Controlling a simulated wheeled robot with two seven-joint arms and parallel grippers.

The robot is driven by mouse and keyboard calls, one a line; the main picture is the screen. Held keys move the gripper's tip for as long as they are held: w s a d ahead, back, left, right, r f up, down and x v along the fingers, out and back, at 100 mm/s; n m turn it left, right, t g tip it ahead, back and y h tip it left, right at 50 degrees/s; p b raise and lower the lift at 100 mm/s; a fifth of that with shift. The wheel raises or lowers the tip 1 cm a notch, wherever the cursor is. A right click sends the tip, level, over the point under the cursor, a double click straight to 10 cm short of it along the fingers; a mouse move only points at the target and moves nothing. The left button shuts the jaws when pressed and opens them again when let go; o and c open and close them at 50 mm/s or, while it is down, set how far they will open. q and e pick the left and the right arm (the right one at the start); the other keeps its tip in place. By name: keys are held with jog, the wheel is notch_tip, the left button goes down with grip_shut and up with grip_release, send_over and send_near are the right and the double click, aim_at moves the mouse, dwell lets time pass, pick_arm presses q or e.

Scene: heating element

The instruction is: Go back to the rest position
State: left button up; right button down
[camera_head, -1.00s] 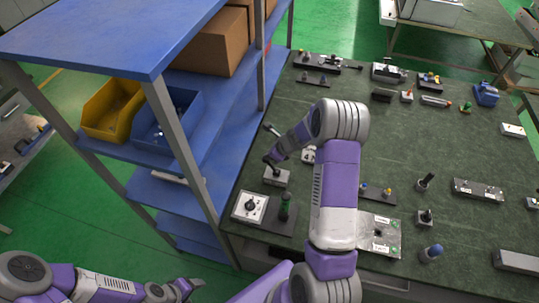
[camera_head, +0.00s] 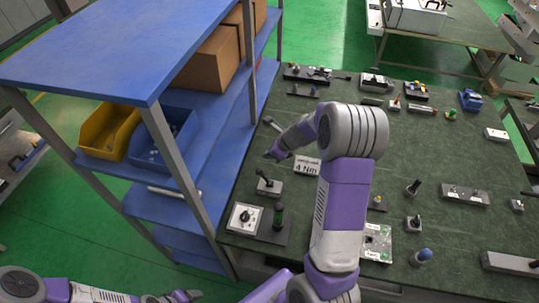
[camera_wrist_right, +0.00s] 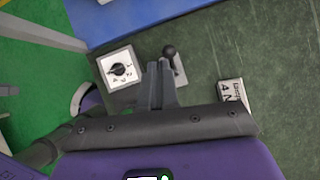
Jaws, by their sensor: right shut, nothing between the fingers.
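My right gripper (camera_head: 273,154) hangs over the left part of the green table, above and beyond a small grey block with a black ball lever (camera_head: 267,186). In the right wrist view its two fingers (camera_wrist_right: 159,68) are together and empty. The ball lever (camera_wrist_right: 170,52) shows just past the fingertips there, partly covered by them. My left gripper (camera_head: 184,296) is low at the bottom left of the head view, by the floor and away from the table. It is small and cut by the frame edge, so its fingers are unclear.
A white dial box (camera_head: 243,217) and a "4 Nm" sign (camera_head: 307,167) are near the right arm. A blue shelf (camera_head: 110,45) with yellow (camera_head: 108,132) and blue bins (camera_head: 163,140) stands close on the left. Several small devices cover the table (camera_head: 430,155).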

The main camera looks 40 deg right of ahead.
jog(key=shift+w, duration=0.1)
dwell(0.3)
jog(key=s+a+f+n+g, duration=0.2)
jog(key=s+a+f+n, duration=0.2)
jog(key=a+f+n, duration=0.3)
jog(key=s+a+f+n+g, duration=0.2)
jog(key=s+a+f+n, duration=0.3)
jog(key=f, duration=0.3)
jog(key=s+a+f+n+g+y, duration=0.1)
jog(key=s+a+f+n, duration=0.2)
jog(key=s+a+n, duration=0.4)
jog(key=s+a+f+n+g, duration=0.1)
jog(key=s+a+f+n, duration=0.1)
jog(key=s+a+n, duration=0.45)
notch_tip(320, 180, down, 19)
jog(key=w+a+n+b, duration=0.1)
jog(key=w+n+b, duration=0.1)
jog(key=b, duration=1.6)
jog(key=shift+a+t+b, duration=0.3)
jog(key=shift+a+b, duration=0.05)
jog(key=shift+b, duration=0.05)
